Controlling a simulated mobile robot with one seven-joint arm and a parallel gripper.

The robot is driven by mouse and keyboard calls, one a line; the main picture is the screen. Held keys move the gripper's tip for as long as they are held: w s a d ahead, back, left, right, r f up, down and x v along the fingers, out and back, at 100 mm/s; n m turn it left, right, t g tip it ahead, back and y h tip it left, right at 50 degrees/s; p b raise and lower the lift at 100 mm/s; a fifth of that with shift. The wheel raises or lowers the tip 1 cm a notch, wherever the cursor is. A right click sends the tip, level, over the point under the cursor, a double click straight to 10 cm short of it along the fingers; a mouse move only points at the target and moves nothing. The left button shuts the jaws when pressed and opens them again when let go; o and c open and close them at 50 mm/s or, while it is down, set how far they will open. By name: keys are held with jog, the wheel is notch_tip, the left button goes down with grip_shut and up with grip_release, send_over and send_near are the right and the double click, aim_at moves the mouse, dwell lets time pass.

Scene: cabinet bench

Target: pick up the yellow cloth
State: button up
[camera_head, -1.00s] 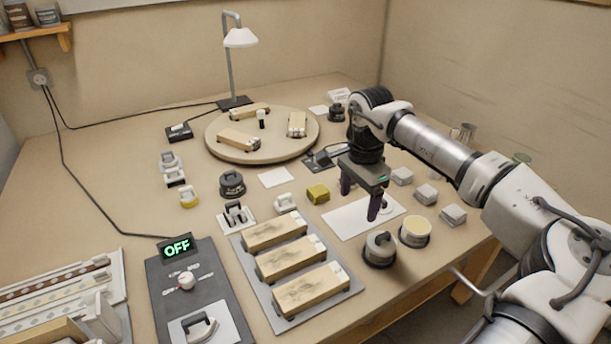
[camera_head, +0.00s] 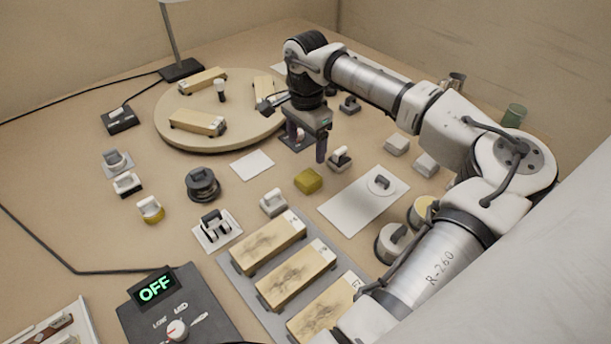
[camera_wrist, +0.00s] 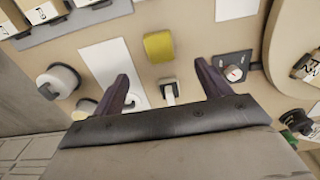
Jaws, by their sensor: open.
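The yellow cloth (camera_head: 308,180) is a small, block-shaped folded piece on the bench, between a white handled block and the large white sheet. It also shows in the wrist view (camera_wrist: 158,46), at top centre. My gripper (camera_head: 306,143) is open and empty, pointing down above the bench, and appears just behind the cloth in the head view. In the wrist view the two fingers (camera_wrist: 162,75) are spread wide, with the cloth beyond their tips and not between them. The cloth is fully visible, with nothing touching it that I can see.
A small handled block (camera_head: 340,158) stands close to my gripper. A white sheet (camera_head: 345,218) lies right of the cloth. The round turntable (camera_head: 165,132) with wooden blocks is behind left. A tray of wooden blocks (camera_head: 240,262) stands in front. Bare bench surrounds the cloth.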

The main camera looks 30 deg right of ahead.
send_over(309, 176)
jog(key=f, duration=0.5)
jog(key=shift+a, duration=0.4)
jog(key=shift+d+f+p, duration=0.15)
jog(key=shift+f+p, duration=0.4)
jog(key=shift+f, duration=0.85)
jog(key=shift+d+f+p, duration=0.15)
jog(key=shift+f+p, duration=0.35)
jog(key=shift+f, duration=0.85)
jog(key=shift+c, duration=0.5)
jog(key=c, duration=1)
